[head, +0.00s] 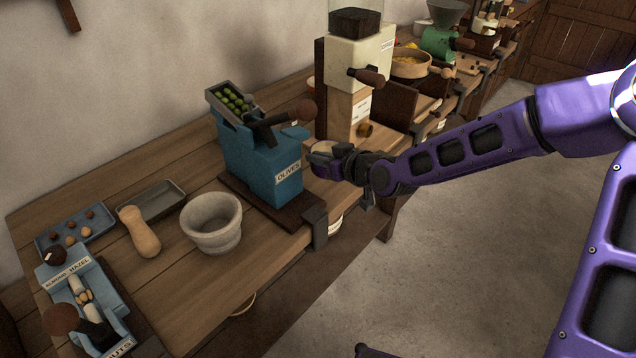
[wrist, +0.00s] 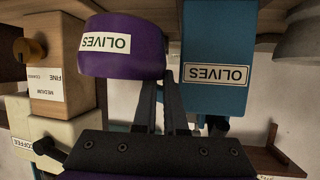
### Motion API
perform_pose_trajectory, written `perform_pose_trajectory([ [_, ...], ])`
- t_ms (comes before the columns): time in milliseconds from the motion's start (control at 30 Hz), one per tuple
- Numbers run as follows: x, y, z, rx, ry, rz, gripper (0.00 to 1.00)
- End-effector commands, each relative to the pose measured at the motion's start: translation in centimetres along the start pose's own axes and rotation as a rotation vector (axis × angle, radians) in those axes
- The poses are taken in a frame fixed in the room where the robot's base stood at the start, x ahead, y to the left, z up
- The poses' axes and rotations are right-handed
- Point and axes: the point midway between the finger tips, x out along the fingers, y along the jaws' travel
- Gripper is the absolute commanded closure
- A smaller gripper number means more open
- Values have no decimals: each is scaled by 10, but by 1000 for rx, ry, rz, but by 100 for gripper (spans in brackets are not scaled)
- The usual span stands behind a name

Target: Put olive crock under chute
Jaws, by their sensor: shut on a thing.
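The olive crock (wrist: 122,65) is purple with a white OLIVES label, which appears inverted in the wrist view. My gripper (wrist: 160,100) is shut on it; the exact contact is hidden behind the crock. In the head view my gripper (head: 340,162) is just right of the blue olive machine (head: 258,165), with the crock's pale round top (head: 323,147) at its fingers. The machine also shows in the wrist view (wrist: 217,45), beside the crock with a gap between them. A blue spout (head: 294,132) juts from the machine's upper right. I cannot tell whether the crock touches the bench.
A cream coffee grinder (head: 357,60) on a wooden body stands close behind my gripper. A stone mortar (head: 212,222), a wooden pestle (head: 139,232) and a blue nut machine (head: 85,300) are at the left of the bench. Open floor lies right of the bench.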

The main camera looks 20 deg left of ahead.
Motion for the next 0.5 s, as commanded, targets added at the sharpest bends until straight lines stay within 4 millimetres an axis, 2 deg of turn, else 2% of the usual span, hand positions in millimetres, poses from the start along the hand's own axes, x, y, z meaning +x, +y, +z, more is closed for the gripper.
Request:
perform_pose_trajectory([
  [67, 5, 0, 11, 0, 1, -1, 100],
  [267, 10, 1, 21, -1, 3, 0, 100],
  [500, 23, 2, 53, 1, 1, -1, 100],
])
